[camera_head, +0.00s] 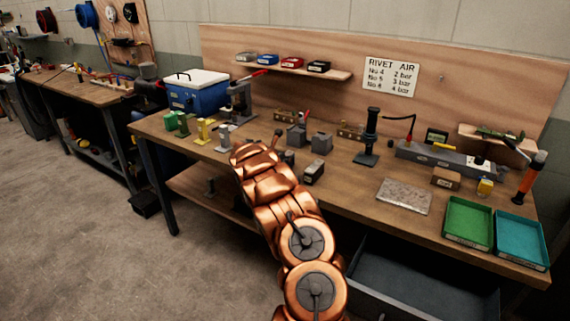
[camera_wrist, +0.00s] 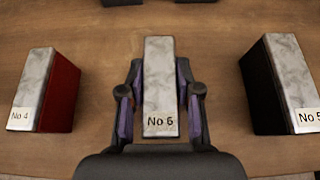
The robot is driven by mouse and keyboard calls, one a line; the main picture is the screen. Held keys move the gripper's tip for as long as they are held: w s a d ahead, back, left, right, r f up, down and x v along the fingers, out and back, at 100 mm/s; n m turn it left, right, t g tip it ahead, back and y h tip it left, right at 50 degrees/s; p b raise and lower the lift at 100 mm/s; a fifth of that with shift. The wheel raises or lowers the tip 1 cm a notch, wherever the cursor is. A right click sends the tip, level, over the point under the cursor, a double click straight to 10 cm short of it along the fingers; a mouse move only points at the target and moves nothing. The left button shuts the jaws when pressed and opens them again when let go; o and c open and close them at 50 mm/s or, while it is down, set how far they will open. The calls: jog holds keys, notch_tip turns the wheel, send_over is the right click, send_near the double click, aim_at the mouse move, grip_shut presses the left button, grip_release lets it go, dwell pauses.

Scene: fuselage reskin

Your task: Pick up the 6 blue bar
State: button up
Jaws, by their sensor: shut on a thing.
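In the wrist view a grey-topped bar (camera_wrist: 159,70) carries a label that reads like No 6. It sits between the two fingers of my gripper (camera_wrist: 160,92), which is shut on it. Purple-blue surfaces show along both of its sides at the fingers; I cannot tell whether they are bar or finger pads. A red-sided bar (camera_wrist: 60,92) labelled No 4 stands apart to the left. A dark-sided bar (camera_wrist: 283,85) labelled No 5 stands apart to the right. In the head view my copper arm largely hides the gripper and held bar. Whether the bar touches the bench is unclear.
The wooden bench (camera_head: 345,185) holds grey blocks (camera_head: 321,143), a dark microscope-like stand (camera_head: 368,140), a metal plate (camera_head: 404,196), a green tray (camera_head: 468,224) and a teal tray (camera_head: 521,242). A shelf (camera_head: 300,68) with small bins is behind. An open drawer (camera_head: 420,285) juts out in front.

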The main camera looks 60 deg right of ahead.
grip_shut()
jog(key=shift+r, duration=0.15)
dwell(0.4)
